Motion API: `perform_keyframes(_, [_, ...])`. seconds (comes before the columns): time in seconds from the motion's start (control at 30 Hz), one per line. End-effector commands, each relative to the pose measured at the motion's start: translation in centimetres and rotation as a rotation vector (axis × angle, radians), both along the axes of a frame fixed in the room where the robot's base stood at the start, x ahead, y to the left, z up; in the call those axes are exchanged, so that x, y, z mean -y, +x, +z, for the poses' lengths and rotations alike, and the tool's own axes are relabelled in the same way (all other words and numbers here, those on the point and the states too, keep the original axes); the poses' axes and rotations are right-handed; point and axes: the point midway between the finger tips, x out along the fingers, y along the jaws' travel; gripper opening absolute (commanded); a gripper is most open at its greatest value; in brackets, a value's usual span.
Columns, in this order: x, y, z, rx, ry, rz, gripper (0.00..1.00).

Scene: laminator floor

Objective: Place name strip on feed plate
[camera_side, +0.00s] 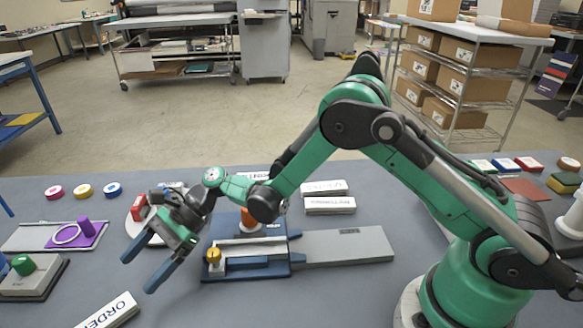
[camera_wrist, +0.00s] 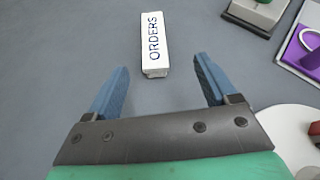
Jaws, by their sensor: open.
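A white name strip lettered ORDERS (camera_side: 108,312) lies on the grey table at the front left, cut off by the lower picture edge. The wrist view shows it whole (camera_wrist: 153,42), its near end around the line between my fingertips. My gripper (camera_side: 141,270) is open and empty, above the table and up-right of the strip in the side view. Its two blue fingers (camera_wrist: 161,68) are spread wider than the strip. A blue fixture (camera_side: 270,267) with a yellow knob stands at the middle, with a long grey plate (camera_side: 345,246), seemingly the feed plate, extending right.
More white lettered strips (camera_side: 330,205) lie behind the fixture. A purple pad with a ring (camera_side: 78,236) and a grey block with a green knob (camera_side: 28,276) are at left. Coloured discs (camera_side: 83,191) lie behind them. Table is clear between strip and fixture.

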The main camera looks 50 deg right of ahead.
Motion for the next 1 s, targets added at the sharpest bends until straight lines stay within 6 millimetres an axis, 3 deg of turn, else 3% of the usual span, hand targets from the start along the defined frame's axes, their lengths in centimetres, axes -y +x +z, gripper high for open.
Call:
perform_keyframes(0.27, [-1.6,-0.5,-1.8,-0.110,0.066,-0.003,0.79])
perform_keyframes(0.6, [-5.6,-0.5,-3.4,-0.107,0.065,-0.004,0.79])
perform_keyframes(0.9, [-6.1,-0.5,-3.5,-0.106,0.064,-0.006,0.79])
perform_keyframes(0.93, [-6.1,-0.5,-3.5,-0.106,0.064,-0.006,0.76])
perform_keyframes(1.0, [-6.1,-0.5,-3.5,-0.106,0.064,-0.006,0.56])
